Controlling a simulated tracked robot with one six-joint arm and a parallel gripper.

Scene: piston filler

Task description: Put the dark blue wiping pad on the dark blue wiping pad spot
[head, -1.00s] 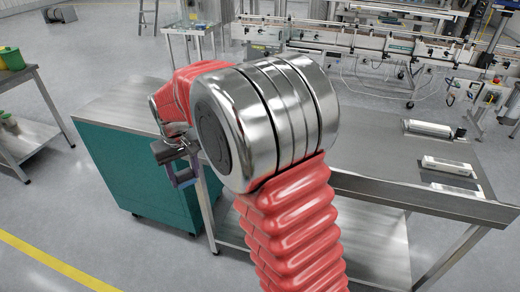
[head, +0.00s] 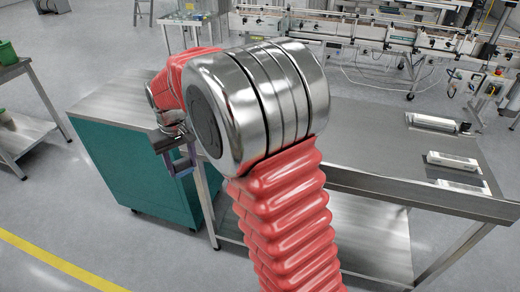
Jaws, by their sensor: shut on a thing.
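My gripper (head: 175,146) is small and partly hidden behind my arm in the head view. It hangs by the front right corner of the teal cabinet's top. It is shut on a small dark blue piece (head: 181,161), which I take to be the wiping pad; its full shape is hard to make out. The piece is held in the air, in front of the gap between the cabinet and the steel workbench. I cannot make out the dark blue wiping pad spot; my arm covers part of the workbench.
The teal cabinet (head: 140,178) has a bare steel top. The steel workbench (head: 380,150) to the right carries white-topped blocks (head: 452,161) at its right side. A side table (head: 25,138) stands at left. A conveyor line (head: 370,38) runs behind. Floor at front left is clear.

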